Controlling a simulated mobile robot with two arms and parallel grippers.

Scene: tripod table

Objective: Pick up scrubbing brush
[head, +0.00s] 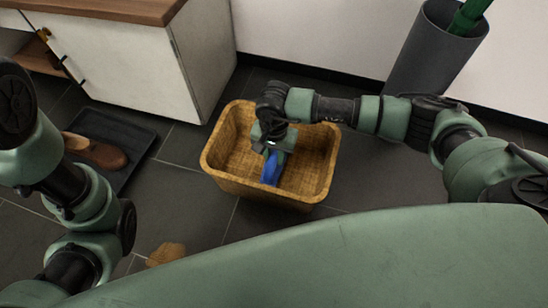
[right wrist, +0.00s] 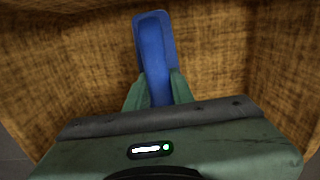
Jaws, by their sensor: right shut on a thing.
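A blue scrubbing brush (head: 271,169) is inside the woven basket (head: 212,157) on the floor. My right gripper (head: 270,153) reaches down into the basket and is shut on the brush. In the right wrist view, the brush (right wrist: 153,45) sticks out from between the two green fingers (right wrist: 158,92), with the basket's walls around it. The brush's bristles are not visible, and I cannot tell whether it touches the basket's bottom. My left arm shows at the left of the head view, but its gripper is out of the picture.
A white cabinet (head: 190,65) stands behind the basket at the left. A brown shoe (head: 96,152) lies on a dark tray (head: 128,140). A grey bin (head: 430,55) stands at the upper right. A tan object (head: 166,254) lies on the dark tiled floor in front.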

